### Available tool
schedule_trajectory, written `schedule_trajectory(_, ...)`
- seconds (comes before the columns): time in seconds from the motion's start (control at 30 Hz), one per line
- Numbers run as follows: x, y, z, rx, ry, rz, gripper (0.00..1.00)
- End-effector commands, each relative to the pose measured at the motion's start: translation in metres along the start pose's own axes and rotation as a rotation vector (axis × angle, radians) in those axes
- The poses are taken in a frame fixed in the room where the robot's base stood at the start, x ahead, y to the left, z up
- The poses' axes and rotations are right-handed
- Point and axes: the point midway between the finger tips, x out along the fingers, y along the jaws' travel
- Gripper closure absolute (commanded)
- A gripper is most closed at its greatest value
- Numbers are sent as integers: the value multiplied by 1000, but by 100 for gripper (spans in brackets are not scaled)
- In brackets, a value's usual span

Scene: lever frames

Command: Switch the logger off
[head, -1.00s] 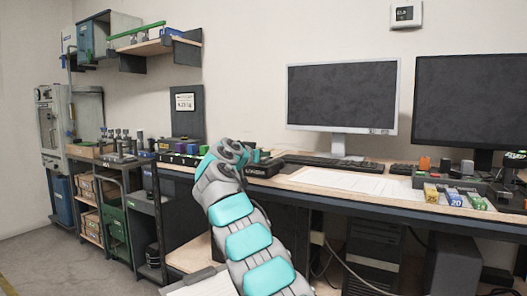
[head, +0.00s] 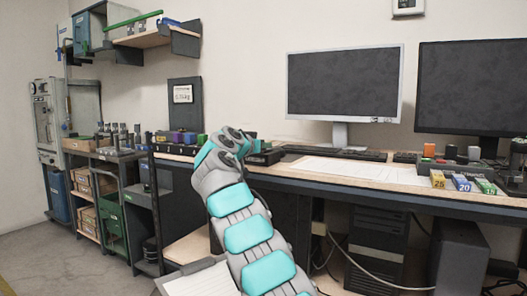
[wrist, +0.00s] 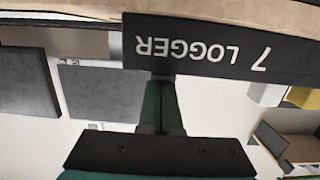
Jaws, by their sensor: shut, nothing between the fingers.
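The logger is a black box on the desk in the head view (head: 266,157), partly hidden behind the end of my arm. The wrist view shows its dark face (wrist: 215,50) with the white label "7 LOGGER" upside down. My gripper (wrist: 161,82) shows there as two dark green fingers, closed together. The fingertips are at the edge of the labelled face; I cannot tell if they touch it. No switch or lever on the logger can be made out.
The desk (head: 400,186) holds two monitors, a keyboard (head: 335,153) and paper sheets right of the logger. Small numbered blocks (head: 461,183) sit at the right. A shelf (head: 150,45) hangs at upper left.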

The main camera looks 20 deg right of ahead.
Motion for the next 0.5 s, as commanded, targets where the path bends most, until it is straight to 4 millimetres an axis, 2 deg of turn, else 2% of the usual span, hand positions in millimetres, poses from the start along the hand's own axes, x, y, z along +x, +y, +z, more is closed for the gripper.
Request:
schedule_trajectory(0.27,-8,0,-2,1,3,-1,100)
schedule_trajectory(0.5,-38,0,-2,1,6,-2,100)
